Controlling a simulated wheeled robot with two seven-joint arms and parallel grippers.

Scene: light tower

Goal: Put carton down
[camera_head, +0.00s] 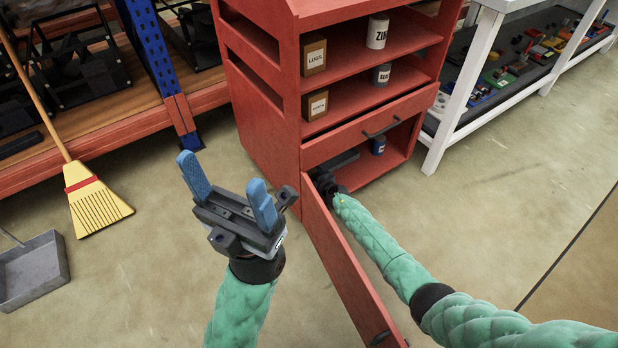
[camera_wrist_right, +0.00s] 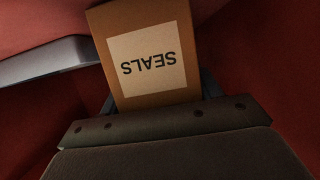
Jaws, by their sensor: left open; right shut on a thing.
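A brown carton (camera_wrist_right: 146,45) with a pale label reading SEALS shows in the right wrist view, upside down in the picture. My right gripper (camera_wrist_right: 155,100) is shut on it; the fingers show at its two sides. In the head view my right gripper (camera_head: 326,180) reaches into the bottom compartment of the red cabinet (camera_head: 262,130), and the carton is hidden there. I cannot tell whether the carton touches the compartment floor. My left gripper (camera_head: 228,190) is open and empty, in front of the cabinet with its blue fingers apart.
The cabinet's red door (camera_head: 345,265) stands open beside my right arm. A drawer (camera_head: 370,128) is above the compartment, and a small blue can (camera_head: 378,145) stands inside. Cartons (camera_head: 314,56) and cans sit on upper shelves. A broom (camera_head: 92,200) and dustpan (camera_head: 35,270) are at left.

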